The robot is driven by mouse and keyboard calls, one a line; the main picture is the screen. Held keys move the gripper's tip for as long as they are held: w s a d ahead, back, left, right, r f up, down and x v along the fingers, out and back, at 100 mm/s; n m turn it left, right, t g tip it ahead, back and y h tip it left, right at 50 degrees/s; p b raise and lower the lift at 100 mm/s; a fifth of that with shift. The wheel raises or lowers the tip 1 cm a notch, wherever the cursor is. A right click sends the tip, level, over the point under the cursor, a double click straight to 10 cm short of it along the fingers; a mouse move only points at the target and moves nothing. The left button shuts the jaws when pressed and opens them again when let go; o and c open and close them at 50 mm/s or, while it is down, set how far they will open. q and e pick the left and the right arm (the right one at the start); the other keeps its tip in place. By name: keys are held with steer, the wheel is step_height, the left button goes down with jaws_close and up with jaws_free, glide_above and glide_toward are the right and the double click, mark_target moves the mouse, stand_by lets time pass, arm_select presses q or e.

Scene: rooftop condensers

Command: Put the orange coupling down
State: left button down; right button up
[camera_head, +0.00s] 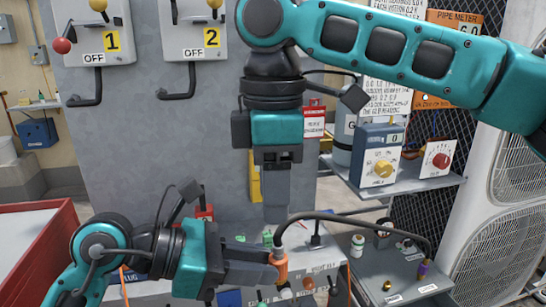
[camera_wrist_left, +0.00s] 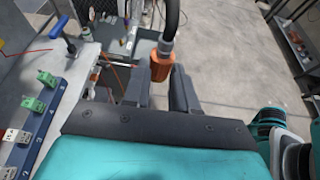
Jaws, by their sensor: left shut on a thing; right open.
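The orange coupling (camera_head: 280,268) is on the end of a black hose (camera_head: 350,219). My left gripper (camera_head: 272,268), low in the head view, is shut on it, and the hose rises from its top. The left wrist view shows the coupling (camera_wrist_left: 161,64) at the tips of the two fingers (camera_wrist_left: 160,88), with the hose (camera_wrist_left: 171,20) running up out of the picture. My right gripper (camera_head: 277,195) points down above it, open and with nothing seen in it. What lies directly under the coupling is partly hidden by my left gripper.
The hose arches right to a purple fitting (camera_head: 423,269) over a grey labelled shelf (camera_head: 405,286) with a white bottle (camera_head: 357,244) and a brass fitting (camera_head: 387,285). A panel with green connectors (camera_wrist_left: 34,104) lies left in the wrist view. A red-rimmed bin (camera_head: 68,228) stands left.

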step_height(320, 180, down, 7)
steer(key=shift+r, duration=0.1)
steer(key=shift+c, duration=0.4)
jaws_close()
arm_select(q)
steer(key=c, duration=0.8)
jaws_free()
